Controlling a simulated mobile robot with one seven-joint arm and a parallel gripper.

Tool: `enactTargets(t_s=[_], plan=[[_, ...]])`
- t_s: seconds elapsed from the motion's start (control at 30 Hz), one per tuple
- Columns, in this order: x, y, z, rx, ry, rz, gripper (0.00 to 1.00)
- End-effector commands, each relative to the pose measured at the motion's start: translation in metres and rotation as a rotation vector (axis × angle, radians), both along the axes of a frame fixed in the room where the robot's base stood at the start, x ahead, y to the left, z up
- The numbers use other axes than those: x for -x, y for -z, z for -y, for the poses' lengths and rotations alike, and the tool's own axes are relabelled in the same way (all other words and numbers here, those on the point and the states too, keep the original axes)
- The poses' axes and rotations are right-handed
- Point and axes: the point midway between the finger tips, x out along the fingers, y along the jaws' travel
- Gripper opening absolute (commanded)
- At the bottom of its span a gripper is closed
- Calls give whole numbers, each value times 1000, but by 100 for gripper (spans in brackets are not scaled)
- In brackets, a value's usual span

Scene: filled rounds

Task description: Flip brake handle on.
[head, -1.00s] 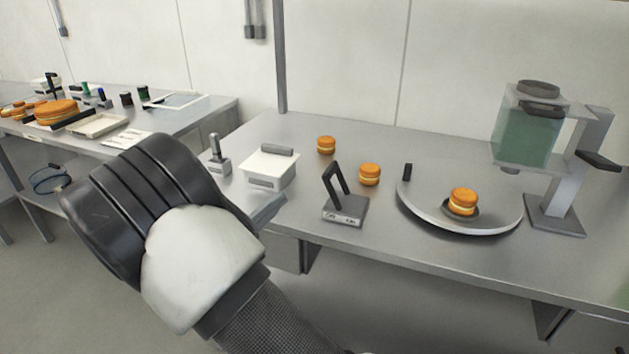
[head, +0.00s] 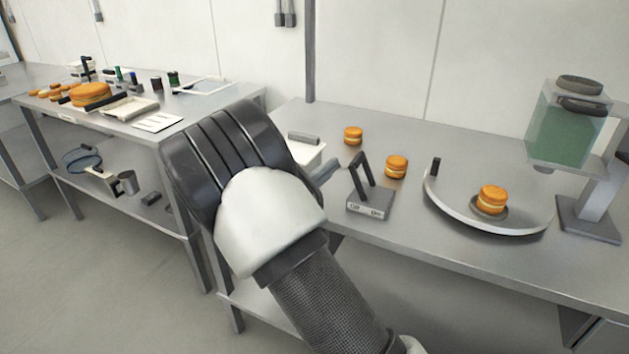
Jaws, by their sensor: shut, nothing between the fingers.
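A dark U-shaped handle (head: 361,172) stands on a small grey base (head: 370,206) with two markings on its front face. I take this to be the brake handle; its top leans to the left. It sits near the front edge of the steel bench. Only the grey tip of my gripper (head: 326,172) shows past my black and white wrist, which hides the rest. The tip is shut and empty, just left of the handle in the picture. I cannot tell whether they touch.
Two filled rounds (head: 353,135) lie behind the handle. A dispenser (head: 566,125) with green filling stands far right. A white lidded box (head: 305,152) is partly hidden by my wrist.

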Motion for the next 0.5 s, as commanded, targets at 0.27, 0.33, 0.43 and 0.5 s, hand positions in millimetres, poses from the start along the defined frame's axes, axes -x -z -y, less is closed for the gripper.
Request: enactTargets(t_s=[0.27, 0.33, 0.43, 0.5], plan=[[17, -14, 24, -1, 0, -2, 0], [18, -15, 26, -2, 0, -2, 0], [19, -15, 26, -2, 0, -2, 0], [19, -15, 26, -2, 0, -2, 0]])
